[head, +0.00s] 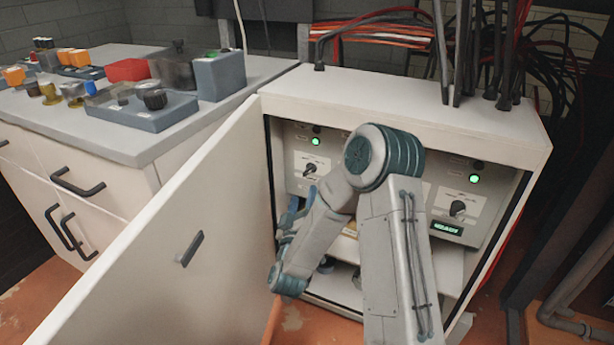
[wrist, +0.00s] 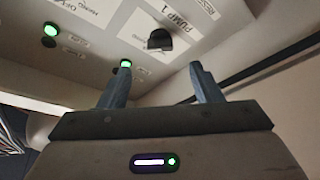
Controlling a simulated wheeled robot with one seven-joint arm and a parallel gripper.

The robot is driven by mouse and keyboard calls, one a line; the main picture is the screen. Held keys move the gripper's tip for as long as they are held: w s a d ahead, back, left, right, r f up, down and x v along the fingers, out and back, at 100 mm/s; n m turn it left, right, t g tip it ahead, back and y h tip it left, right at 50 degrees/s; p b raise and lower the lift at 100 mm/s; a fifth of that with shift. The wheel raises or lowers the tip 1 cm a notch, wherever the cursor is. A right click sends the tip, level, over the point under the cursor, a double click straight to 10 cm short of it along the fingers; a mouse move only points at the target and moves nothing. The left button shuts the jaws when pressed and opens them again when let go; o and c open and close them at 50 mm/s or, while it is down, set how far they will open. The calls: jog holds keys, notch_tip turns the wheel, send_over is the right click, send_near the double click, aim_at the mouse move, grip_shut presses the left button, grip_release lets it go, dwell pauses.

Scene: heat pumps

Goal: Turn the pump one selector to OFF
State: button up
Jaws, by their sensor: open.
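The pump one selector is a dark rotary knob (wrist: 159,40) beside an upside-down "PUMP 1" label in the wrist view. It appears to be the left knob (head: 310,170) on the cabinet panel in the head view. Its exact pointing position is too small to tell. My gripper (wrist: 160,85) is open and empty, its two fingers spread below the knob in the wrist picture and apart from it. In the head view my gripper (head: 292,210) is partly hidden by my arm, inside the cabinet just below and left of the knob.
The white cabinet's door (head: 150,250) stands open on the left. A second selector (head: 457,208) sits on the right panel above a green display (head: 446,228). Green lamps glow on the panel, one (wrist: 125,63) near my fingers. A workbench (head: 140,150) with control boxes stands left.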

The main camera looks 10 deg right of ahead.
aim_at(308, 173)
jog(key=b+x, duration=0.1)
jog(key=x, duration=0.6)
jog(key=shift+w, duration=0.2)
jog(key=c, duration=1)
